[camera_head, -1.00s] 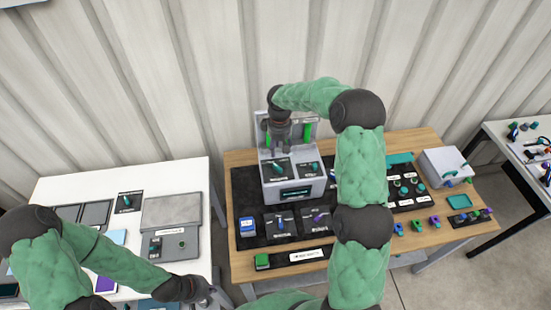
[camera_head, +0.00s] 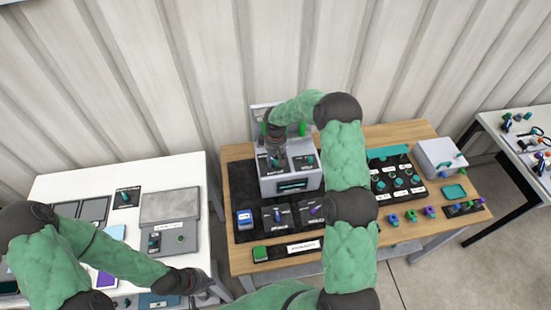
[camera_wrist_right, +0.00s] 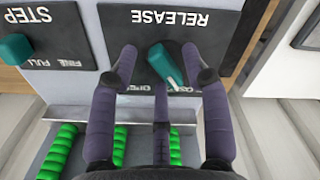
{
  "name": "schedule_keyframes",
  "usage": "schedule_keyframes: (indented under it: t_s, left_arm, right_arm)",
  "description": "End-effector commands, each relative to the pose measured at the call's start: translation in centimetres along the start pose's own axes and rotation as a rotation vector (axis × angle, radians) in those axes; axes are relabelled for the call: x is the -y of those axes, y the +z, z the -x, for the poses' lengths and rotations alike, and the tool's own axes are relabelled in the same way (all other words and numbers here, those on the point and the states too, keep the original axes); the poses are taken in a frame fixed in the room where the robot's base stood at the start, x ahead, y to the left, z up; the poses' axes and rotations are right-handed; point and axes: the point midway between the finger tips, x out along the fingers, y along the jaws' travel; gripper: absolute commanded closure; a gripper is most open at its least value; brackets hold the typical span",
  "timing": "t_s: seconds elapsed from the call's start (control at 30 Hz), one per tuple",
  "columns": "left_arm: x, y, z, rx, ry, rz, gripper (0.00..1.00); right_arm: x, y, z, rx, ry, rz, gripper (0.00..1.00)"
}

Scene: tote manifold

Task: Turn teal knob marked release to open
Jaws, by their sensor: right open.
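The teal knob marked RELEASE (camera_wrist_right: 167,65) sits on a black plate on a grey box; the lettering is upside down in the wrist view. Its lever slants, with the lower end toward the right one of two small, partly hidden labels; the left one seems to read OPEN. My right gripper (camera_wrist_right: 160,62) is open, with one dark finger on each side of the knob; contact is not clear. In the head view my right gripper (camera_head: 275,152) reaches down over the box's left plate. My left gripper (camera_head: 207,286) is low at the left, its fingers too small to judge.
A teal knob marked STEP (camera_wrist_right: 16,48) is beside the RELEASE plate. Green ribbed bars (camera_wrist_right: 58,150) stand behind the box. The wooden table (camera_head: 420,131) also holds a green button (camera_head: 259,253), other knobs and a white box (camera_head: 441,157). A white table (camera_head: 70,181) stands left.

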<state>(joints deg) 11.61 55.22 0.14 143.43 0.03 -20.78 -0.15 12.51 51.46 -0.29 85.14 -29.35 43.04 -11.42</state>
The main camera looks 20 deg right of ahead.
Motion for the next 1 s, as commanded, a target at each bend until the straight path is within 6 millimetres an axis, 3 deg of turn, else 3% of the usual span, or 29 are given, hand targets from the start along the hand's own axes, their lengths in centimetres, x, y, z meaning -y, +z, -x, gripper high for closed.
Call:
schedule_keyframes:
  t_s: [0.07, 0.1, 0.23, 0.27, 0.67, 1.0]
  left_arm:
    - [0.0, 0.0, 0.0, 0.0, 0.0, 0.0, 1.0]
    - [0.0, 0.0, 0.0, 0.0, 0.0, 0.0, 1.0]
    - [0.0, 0.0, 0.0, 0.0, 0.0, 0.0, 1.0]
    - [0.0, 0.0, 0.0, 0.0, 0.0, 0.0, 1.0]
    - [0.2, 0.0, -0.7, 0.0, 0.0, 0.0, 1.0]
    - [1.3, -0.1, -3.5, 0.0, 0.0, 0.0, 1.0]
  right_arm:
    - [0.0, 0.0, 0.0, 0.0, 0.0, 0.0, 0.52]
    - [0.0, 0.0, 0.0, 0.0, 0.0, 0.0, 0.58]
    - [0.0, 0.0, 0.0, 0.0, 0.0, 0.0, 0.95]
    - [0.0, 0.0, 0.0, 0.0, 0.0, 0.0, 1.0]
    - [0.0, 0.0, -0.1, 0.0, 0.001, -0.042, 1.0]
    - [0.1, 0.1, -0.3, -0.001, 0.001, -0.271, 1.0]
